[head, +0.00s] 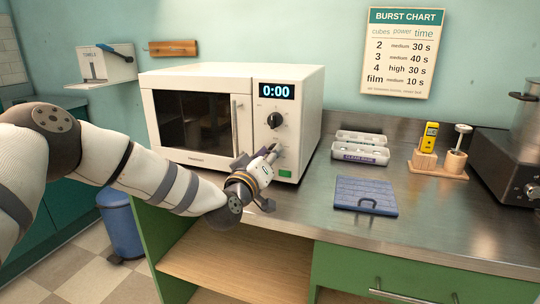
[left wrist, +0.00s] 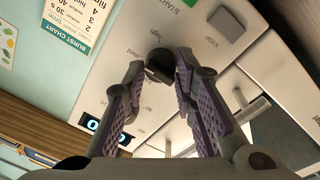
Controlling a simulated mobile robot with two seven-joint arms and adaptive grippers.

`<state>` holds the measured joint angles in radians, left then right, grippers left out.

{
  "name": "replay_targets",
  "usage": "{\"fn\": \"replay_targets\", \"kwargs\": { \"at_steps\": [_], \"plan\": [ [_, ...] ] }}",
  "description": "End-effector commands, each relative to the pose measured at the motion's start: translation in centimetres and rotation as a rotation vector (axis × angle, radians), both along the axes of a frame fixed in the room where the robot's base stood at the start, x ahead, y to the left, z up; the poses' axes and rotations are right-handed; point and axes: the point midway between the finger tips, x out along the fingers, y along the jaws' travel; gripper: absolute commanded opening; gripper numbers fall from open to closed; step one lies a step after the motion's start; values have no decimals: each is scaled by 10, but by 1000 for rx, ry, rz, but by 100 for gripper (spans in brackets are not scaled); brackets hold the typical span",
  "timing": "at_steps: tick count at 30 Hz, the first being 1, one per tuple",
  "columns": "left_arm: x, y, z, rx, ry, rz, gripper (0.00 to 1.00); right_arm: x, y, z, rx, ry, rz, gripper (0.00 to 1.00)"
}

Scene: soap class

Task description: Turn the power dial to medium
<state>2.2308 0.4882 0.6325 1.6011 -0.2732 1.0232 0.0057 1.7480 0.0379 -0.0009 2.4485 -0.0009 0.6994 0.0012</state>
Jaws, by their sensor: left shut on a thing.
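The white microwave (head: 310,95) stands on the counter, its display (head: 277,91) reading 0:00. An upper dark dial (head: 274,120) sits below the display. My left gripper (head: 274,150) is at the lower part of the control panel and mostly hides the power dial in the head view. In the left wrist view the dark power dial (left wrist: 160,66) sits between the fingertips of my left gripper (left wrist: 160,60), which is shut on it. Printed labels, including "high", surround the dial. I cannot make out where its pointer is. My right gripper is in neither view.
The green start button (head: 285,173) is just below the gripper. The door handle (head: 235,125) stands left of the panel. A burst chart (head: 403,52) hangs behind.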

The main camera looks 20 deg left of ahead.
Motion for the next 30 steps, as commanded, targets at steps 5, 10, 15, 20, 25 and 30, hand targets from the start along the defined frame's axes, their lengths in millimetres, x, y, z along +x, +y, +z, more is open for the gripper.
{"fn": "replay_targets", "kwargs": {
  "at_steps": [5,10,15,20,25,30],
  "plan": [
    [0,0,-3,-127,10,0,0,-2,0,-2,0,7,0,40],
    [0,0,-4,-216,13,0,0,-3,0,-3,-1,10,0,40],
    [0,-1,-3,-274,15,-1,0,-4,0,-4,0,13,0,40],
    [0,-1,-3,-301,16,-1,0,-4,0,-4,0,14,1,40],
    [0,-1,-3,-310,16,-1,0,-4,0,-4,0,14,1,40],
    [-1,-1,-3,-310,17,-2,0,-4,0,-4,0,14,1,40]
  ]
}}
